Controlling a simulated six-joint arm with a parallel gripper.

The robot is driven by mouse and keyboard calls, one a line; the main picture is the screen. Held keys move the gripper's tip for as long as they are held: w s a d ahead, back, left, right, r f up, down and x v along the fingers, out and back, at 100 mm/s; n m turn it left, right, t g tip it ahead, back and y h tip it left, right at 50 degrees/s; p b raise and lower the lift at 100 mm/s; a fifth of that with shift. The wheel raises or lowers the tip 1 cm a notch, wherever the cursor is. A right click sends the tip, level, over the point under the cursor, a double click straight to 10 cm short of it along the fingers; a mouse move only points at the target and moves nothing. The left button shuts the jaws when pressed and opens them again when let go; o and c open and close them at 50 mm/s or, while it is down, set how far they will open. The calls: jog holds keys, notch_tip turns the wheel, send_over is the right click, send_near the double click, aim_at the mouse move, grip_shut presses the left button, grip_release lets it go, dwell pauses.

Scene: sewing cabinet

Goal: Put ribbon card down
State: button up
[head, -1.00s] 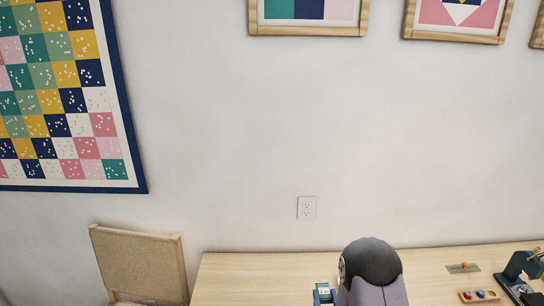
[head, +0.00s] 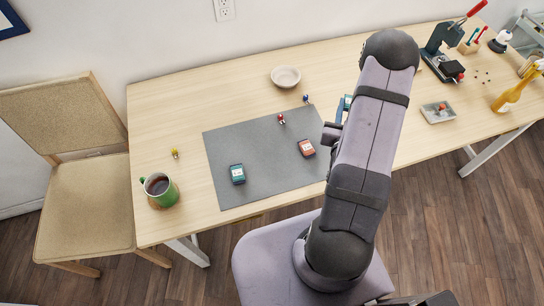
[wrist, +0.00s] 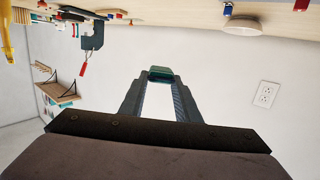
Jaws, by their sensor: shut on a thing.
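My gripper (wrist: 161,88) is shut on a teal ribbon card (wrist: 160,74), held between its fingertips in the wrist view. In the head view a small part of the held card (head: 347,102) shows beside my arm, and the arm hides most of the gripper. The card appears to be above the table near the grey mat's right side; its exact height is unclear. A teal card (head: 237,174) and an orange-red card (head: 307,148) lie apart on the grey mat (head: 255,150).
A white bowl (head: 286,77) stands behind the mat. Small spools (head: 281,119) are near the mat's back edge. A green mug (head: 160,189) stands at the table's left end. A press (head: 445,52) and a tray (head: 438,112) are at right. The mat's middle is clear.

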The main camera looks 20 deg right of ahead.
notch_tip(320, 180, down, 4)
jog(key=s+d+b, duration=0.2)
jog(key=s+d, duration=0.1)
jog(key=n+t+y+b, duration=0.1)
jog(key=n+y+b, duration=0.1)
jog(key=n+y, duration=1.1)
send_over(290, 163)
notch_tip(290, 163, down, 2)
jog(key=m+y, duration=0.2)
jog(key=shift+w+f+b, duration=0.1)
jog(key=shift+f+b, duration=0.35)
jog(key=shift+f, duration=2)
jog(key=shift+f, duration=2.05)
jog(key=shift+f, duration=0.1)
